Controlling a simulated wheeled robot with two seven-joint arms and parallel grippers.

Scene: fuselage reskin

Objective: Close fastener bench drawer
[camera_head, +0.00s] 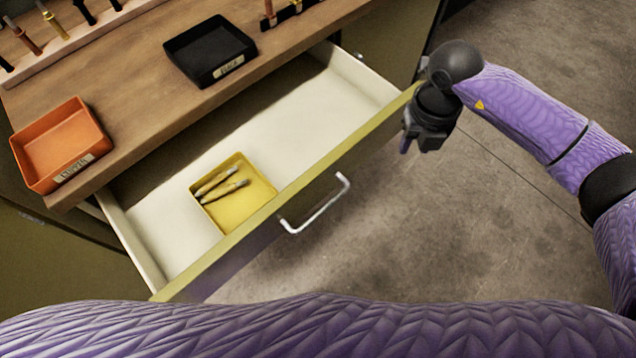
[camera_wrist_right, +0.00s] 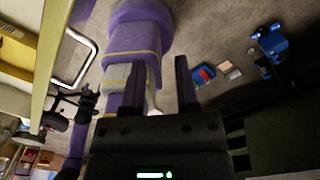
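The fastener bench drawer (camera_head: 300,130) stands pulled out below the wooden bench top, with a pale inside and an olive front edge. Its silver bar handle (camera_head: 316,204) is on the front face and also shows in the right wrist view (camera_wrist_right: 78,62). A yellow tray (camera_head: 250,197) with a few fasteners sits inside the drawer. My right gripper (camera_head: 410,144) is beside the drawer's far right front corner, apart from the handle. In the right wrist view its two fingers (camera_wrist_right: 158,92) are spread with nothing between them. I cannot make out my left gripper.
On the bench top (camera_head: 130,110) are an orange tray (camera_head: 62,148), a black tray (camera_head: 212,52) and a rack of fasteners (camera_head: 50,45). Bare concrete floor (camera_head: 420,230) lies in front of the drawer. My purple arm crosses the bottom of the head view.

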